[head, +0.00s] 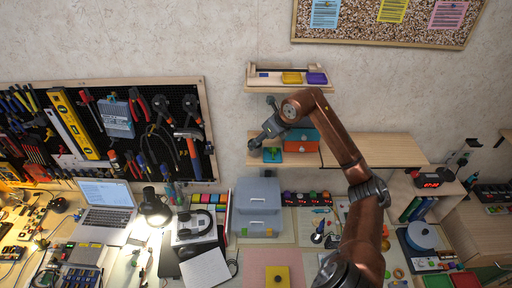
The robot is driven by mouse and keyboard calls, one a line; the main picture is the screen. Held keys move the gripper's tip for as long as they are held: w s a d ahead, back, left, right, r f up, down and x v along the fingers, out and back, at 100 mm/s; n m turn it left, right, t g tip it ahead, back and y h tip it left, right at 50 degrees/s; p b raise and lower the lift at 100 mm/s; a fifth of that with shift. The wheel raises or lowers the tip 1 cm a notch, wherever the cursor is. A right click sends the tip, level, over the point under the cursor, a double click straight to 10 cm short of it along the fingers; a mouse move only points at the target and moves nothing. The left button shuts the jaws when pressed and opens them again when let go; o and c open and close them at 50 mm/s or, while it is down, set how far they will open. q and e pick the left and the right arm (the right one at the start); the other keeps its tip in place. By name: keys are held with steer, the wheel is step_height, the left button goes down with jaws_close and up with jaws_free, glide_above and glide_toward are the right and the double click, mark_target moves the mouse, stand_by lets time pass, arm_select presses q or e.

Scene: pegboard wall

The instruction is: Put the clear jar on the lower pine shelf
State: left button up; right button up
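The lower pine shelf (385,150) is a long light-wood board on the wall, right of the pegboard. My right arm reaches up from the bottom right, and its gripper (255,146) is at the left end of this shelf, in front of it. The fingers are small and dark, so I cannot tell whether they are open or shut, or whether they hold anything. I cannot make out the clear jar; it may be hidden or too small to see. My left gripper is not in view.
A teal item (271,155) and an orange and teal box (304,146) are at the shelf's left part; its right part looks clear. A smaller upper shelf (291,88) holds yellow and purple trays. Grey drawers (258,208) stand below on the cluttered bench.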

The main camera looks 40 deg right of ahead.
steer(key=b+v, duration=0.1)
steer(key=v, duration=0.5)
steer(key=shift+w+a, duration=0.1)
stand_by(0.4)
